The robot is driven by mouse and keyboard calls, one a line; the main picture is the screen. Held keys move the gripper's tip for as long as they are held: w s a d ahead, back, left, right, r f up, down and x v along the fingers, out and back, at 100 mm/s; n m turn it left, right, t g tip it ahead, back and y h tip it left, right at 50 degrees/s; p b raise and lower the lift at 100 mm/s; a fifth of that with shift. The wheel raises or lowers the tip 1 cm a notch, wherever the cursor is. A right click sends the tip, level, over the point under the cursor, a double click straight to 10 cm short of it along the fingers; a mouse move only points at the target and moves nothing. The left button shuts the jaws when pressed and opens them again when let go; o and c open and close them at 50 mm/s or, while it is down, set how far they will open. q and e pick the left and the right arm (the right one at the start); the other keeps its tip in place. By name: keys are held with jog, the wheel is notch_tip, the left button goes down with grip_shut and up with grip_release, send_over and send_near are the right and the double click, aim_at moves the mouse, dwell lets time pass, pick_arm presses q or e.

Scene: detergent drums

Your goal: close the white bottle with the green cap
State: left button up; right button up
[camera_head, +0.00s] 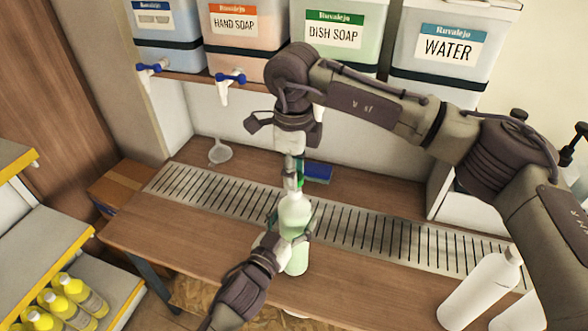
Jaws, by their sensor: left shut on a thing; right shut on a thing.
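The white bottle (295,213), with a pale green tint lower down, stands upright at the front of the drain grate. My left gripper (282,232) comes from below and is shut around its body. The green cap (299,182) is at the top of the bottle, partly hidden by my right gripper (293,178). My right gripper points down from above and is shut on the cap. I cannot tell whether the cap is seated on the neck or just above it.
Detergent drums (335,45) with blue-handled taps (230,80) line the shelf behind. A funnel (220,151) and a blue sponge (318,172) lie behind the grate (370,228).

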aim_at(294, 209)
jog(key=shift+f, duration=0.8)
jog(key=shift+f, duration=0.6)
